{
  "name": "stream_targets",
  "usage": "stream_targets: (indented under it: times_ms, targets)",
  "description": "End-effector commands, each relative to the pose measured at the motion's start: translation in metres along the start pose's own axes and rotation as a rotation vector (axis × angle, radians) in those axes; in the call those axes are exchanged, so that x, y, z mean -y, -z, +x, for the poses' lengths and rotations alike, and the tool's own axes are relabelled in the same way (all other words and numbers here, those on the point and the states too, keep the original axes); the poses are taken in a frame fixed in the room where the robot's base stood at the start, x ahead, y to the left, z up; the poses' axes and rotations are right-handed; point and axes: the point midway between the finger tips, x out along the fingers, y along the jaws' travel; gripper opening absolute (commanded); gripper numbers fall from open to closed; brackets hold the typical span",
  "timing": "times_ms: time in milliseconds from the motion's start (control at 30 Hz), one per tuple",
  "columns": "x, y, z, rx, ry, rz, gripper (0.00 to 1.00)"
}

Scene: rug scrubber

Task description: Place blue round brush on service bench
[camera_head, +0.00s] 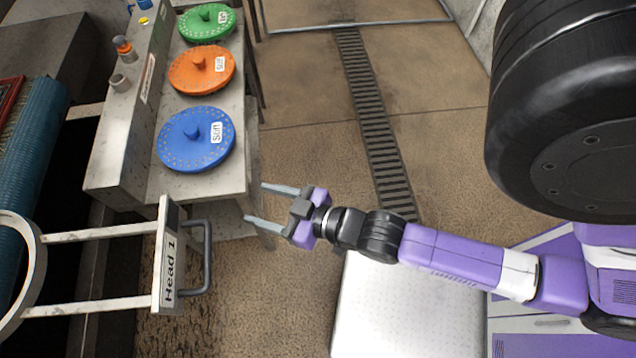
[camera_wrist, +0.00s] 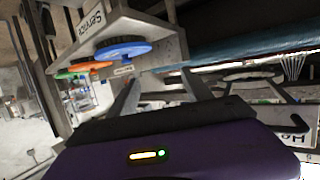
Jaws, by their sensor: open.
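The blue round brush (camera_head: 180,150) lies flat on the grey service bench (camera_head: 200,187), at its near end, with a central knob and a white label facing up. It also shows in the wrist view (camera_wrist: 122,51), near a sign reading "Service". My gripper (camera_head: 256,203) is open and empty, just right of the bench's near corner and apart from the brush. Its fingers point left in the head view. In the wrist view the two fingers (camera_wrist: 160,78) reach forward with nothing between them.
An orange brush (camera_head: 185,72) and a green brush (camera_head: 190,25) lie farther back on the bench. A holder marked "Head 1" (camera_head: 170,270) with a dark handle stands at the lower left. A blue roller (camera_head: 35,130) is at far left. Floor with a drain grate (camera_head: 370,120) is clear.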

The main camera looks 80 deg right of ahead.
Motion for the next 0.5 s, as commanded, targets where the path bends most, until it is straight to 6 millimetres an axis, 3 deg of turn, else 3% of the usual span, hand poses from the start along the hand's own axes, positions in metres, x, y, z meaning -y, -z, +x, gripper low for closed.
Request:
stream_targets:
  times_ms: [33,200,333,500]
  targets:
    - [0.008,0.002,-0.024,0.004,0.027,-0.008,0.59]
    - [0.024,0.023,-0.091,-0.014,0.100,-0.026,0.59]
    - [0.030,0.043,-0.128,-0.024,0.140,-0.036,0.59]
    - [0.033,0.060,-0.152,-0.036,0.167,-0.042,0.59]
